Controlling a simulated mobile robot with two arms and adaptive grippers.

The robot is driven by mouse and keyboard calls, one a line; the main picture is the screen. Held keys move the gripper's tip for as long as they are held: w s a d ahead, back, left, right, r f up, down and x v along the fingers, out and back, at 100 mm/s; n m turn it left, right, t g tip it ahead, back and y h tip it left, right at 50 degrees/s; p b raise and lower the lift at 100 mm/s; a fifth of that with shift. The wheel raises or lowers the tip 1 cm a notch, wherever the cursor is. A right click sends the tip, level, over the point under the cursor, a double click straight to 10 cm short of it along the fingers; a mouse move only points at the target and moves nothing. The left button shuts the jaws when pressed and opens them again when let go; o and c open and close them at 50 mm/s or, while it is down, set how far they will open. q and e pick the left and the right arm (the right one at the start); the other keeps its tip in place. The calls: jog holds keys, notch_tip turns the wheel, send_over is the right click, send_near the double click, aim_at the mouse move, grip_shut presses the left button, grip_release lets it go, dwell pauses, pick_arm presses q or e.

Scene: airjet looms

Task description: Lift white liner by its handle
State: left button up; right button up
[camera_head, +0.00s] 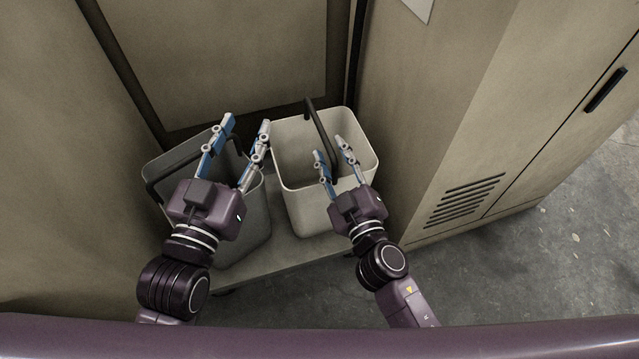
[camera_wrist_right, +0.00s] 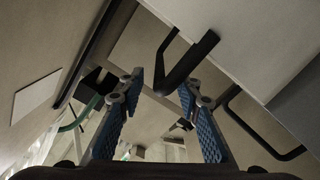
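The white liner (camera_head: 305,212) is an open, light rectangular bin standing upright right of centre in the head view. Its black handle (camera_head: 318,128) stands raised above the opening. My right gripper (camera_head: 328,146) is open and empty, its fingers over the liner's opening and close to the handle; I cannot tell whether they touch it. In the right wrist view, the open fingers (camera_wrist_right: 161,82) have a dark bar just beyond their tips, apparently the handle. My left gripper (camera_head: 247,120) is open above the grey bin (camera_head: 252,235), with nothing visible between its fingers.
The grey bin stands left of the liner, partly hidden by my left gripper. Both stand on a low light platform (camera_head: 287,252). A beige cabinet (camera_head: 425,130) with vents rises close on the right, and beige panels enclose the left and back. Bare floor (camera_head: 540,240) lies at right.

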aim_at(321, 128)
jog(key=shift+w+a+r, duration=0.1)
jog(key=shift+w+a, duration=0.15)
jog(key=shift+w, duration=0.45)
jog(key=shift+x, duration=3.05)
grip_shut()
